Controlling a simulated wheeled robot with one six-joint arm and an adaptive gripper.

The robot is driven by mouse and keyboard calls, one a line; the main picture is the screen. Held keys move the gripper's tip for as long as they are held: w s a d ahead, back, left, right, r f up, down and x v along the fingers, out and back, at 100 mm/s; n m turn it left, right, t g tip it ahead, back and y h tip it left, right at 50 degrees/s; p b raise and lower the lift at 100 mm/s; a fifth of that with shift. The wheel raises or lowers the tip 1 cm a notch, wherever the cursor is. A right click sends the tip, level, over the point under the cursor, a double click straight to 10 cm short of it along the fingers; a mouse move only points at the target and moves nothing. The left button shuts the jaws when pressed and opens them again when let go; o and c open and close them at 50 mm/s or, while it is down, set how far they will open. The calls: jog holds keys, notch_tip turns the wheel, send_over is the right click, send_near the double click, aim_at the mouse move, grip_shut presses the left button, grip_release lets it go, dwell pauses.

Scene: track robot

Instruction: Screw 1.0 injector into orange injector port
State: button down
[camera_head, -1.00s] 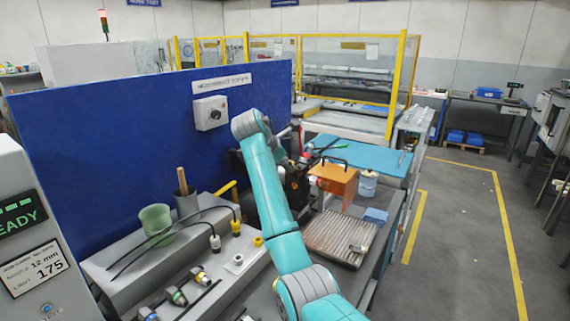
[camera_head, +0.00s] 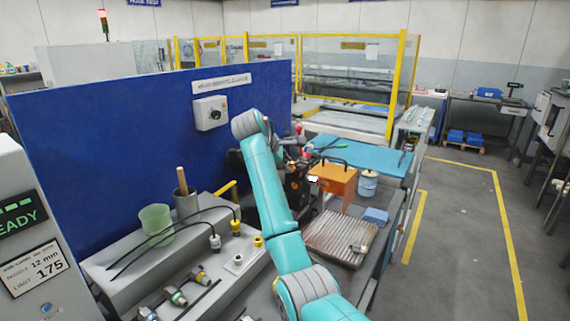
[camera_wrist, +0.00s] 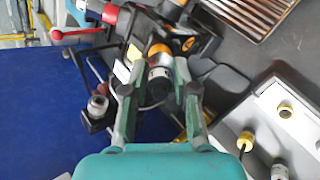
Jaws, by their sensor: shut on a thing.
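My gripper (camera_wrist: 158,84) is shut on a grey-silver injector (camera_wrist: 158,78), which lies between its two green fingers in the wrist view. An orange ring (camera_wrist: 158,50) shows at the injector's far end, in front of a black machine (camera_wrist: 140,30). I cannot tell whether this ring is the orange port or part of the injector, nor whether any thread is engaged. In the head view my arm hides most of the gripper, which is beside the black machine (camera_head: 297,185).
A white block with a yellow-ringed hole (camera_wrist: 286,110) stands at the right in the wrist view. A red-handled lever (camera_wrist: 60,35) is at upper left. In the head view, a blue panel (camera_head: 100,150) stands left of my arm, and an orange box (camera_head: 338,178) stands right.

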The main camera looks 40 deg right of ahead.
jog(key=m, duration=1.1)
jog(key=shift+m, duration=0.4)
jog(key=m, duration=1.1)
jog(key=shift+m, duration=0.3)
jog(key=m, duration=1.2)
jog(key=shift+f, duration=0.1)
